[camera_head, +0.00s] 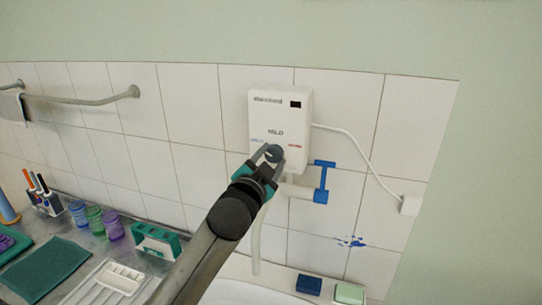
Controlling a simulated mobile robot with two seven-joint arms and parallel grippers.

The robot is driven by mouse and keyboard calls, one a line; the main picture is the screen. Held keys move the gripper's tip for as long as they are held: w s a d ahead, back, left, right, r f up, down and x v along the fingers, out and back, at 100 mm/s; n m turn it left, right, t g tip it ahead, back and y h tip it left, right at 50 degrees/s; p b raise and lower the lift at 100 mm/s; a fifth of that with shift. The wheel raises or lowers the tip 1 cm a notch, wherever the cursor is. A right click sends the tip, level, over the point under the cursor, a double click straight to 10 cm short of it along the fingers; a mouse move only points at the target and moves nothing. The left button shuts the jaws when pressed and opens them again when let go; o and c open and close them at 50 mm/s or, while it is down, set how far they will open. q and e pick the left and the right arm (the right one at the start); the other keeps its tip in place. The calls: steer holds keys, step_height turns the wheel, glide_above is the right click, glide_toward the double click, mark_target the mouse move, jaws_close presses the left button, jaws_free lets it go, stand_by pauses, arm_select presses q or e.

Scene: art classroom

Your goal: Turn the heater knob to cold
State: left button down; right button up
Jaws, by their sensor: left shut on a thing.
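The white heater (279,113) hangs on the tiled wall near the middle of the head view. Its front has a dark window at the top right and markings above the knob: blue at left, dark in the middle, red at right. The round dark grey knob (273,153) is on the lower front of the heater. My left gripper (268,158) is at the knob, with its fingers closed around it. The knob's pointer is too small and partly covered, so its setting is hard to read. My right gripper is not in view.
A blue-handled pipe (321,182) sticks out below right of the heater. A white cable runs to a wall box (410,205). A sink (250,293) is below. Jars, a green cloth (45,268) and a white tray (108,284) lie at lower left.

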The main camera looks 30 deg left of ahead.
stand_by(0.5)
arm_select(q)
steer(key=shift+c, duration=1.4)
jaws_free()
steer(key=p+v, duration=0.2)
steer(key=v, duration=1.3)
steer(key=shift+p, duration=0.35)
steer(key=shift+s+f, duration=0.1)
steer(key=shift+s, duration=0.1)
